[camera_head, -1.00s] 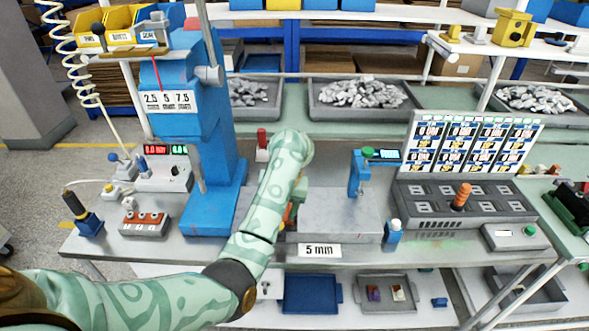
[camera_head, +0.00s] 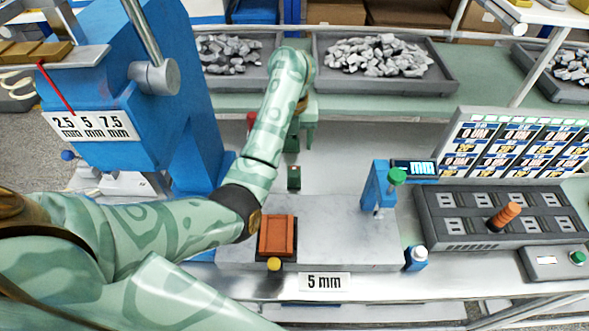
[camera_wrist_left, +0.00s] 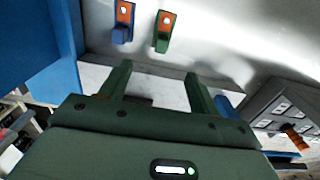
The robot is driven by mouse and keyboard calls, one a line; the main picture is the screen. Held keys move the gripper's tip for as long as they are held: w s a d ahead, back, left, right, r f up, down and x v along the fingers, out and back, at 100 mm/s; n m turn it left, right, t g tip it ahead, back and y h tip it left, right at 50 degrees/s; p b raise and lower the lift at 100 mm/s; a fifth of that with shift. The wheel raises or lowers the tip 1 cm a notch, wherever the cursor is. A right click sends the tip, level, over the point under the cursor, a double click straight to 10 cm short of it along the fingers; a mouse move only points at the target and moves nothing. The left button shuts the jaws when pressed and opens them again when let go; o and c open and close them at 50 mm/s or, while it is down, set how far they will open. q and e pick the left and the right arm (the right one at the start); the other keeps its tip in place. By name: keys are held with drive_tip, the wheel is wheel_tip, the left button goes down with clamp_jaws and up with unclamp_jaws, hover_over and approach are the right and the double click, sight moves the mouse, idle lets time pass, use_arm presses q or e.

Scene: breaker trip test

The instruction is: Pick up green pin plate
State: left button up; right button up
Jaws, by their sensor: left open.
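The green pin plate (camera_head: 294,177) stands on the bench behind the pale stone slab (camera_head: 340,236); it looks small and dark green with a reddish spot. In the left wrist view the green pin plate (camera_wrist_left: 163,32) has an orange face with a white spot and lies ahead of the fingers. A similar blue plate (camera_wrist_left: 122,24) is left of it. My right gripper is not seen.
A blue press (camera_head: 165,100) stands left. On the slab are an orange-topped block (camera_head: 277,236) and a blue gauge (camera_head: 377,187). A grey panel (camera_head: 470,228) with an orange plug (camera_head: 503,217) stands right. Trays of grey stones (camera_head: 385,75) lie behind.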

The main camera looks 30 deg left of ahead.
sight(294, 170)
use_arm(q)
wheel_tip(294, 170, down, 9)
drive_tip(key=b, duration=0.4)
drive_tip(key=shift+r, duration=0.15)
drive_tip(key=shift+f+b, duration=0.35)
drive_tip(key=shift+f, duration=0.15)
drive_tip(key=f+b, duration=0.1)
drive_tip(key=f, duration=0.1)
drive_tip(key=w+f+b, duration=0.1)
drive_tip(key=f+b, duration=0.1)
drive_tip(key=f, duration=0.1)
drive_tip(key=shift+f, duration=0.1)
drive_tip(key=shift+s, duration=0.1)
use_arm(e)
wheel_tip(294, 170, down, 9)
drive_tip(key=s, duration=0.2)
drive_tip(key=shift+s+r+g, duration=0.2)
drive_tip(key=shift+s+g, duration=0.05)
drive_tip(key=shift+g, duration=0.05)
use_arm(q)
drive_tip(key=c, duration=1.1)
drive_tip(key=shift+c, duration=0.2)
